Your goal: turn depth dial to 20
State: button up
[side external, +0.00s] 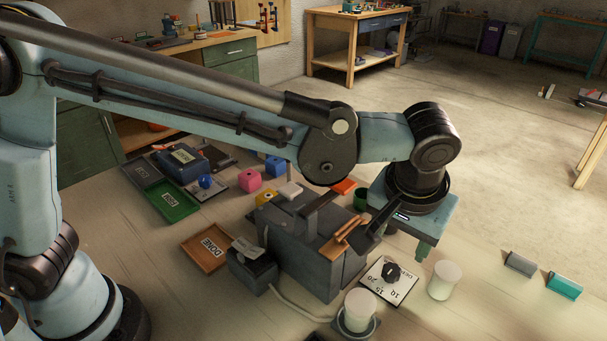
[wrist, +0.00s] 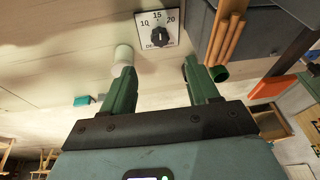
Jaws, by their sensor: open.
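The depth dial is a black knob (side external: 391,272) on a white square plate (side external: 402,290) marked 10, 15 and 20, lying on the bench. In the wrist view the knob (wrist: 159,36) is ahead of the fingers, with 10 at left, 15 at top and 20 at right. In the side view my gripper (side external: 409,240) hangs above and behind the dial, with one finger partly hidden.
A dark grey machine (side external: 311,257) with thin wooden laths (side external: 349,229) stands left of the dial. White cylinders (side external: 444,281) and (side external: 359,309) stand close by. Grey and teal blocks (side external: 564,285) lie at right. A DONE tray (side external: 204,250) is at left.

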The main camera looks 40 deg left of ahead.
aim_at(392, 271)
jog(key=shift+n+t, duration=0.3)
jog(key=shift+t, duration=0.3)
jog(key=x, duration=0.4)
jog(key=s+x, duration=0.1)
jog(key=x, duration=0.6)
jog(key=shift+a+f, duration=0.1)
jog(key=shift+f, duration=0.5)
jog(key=shift+c, duration=0.2)
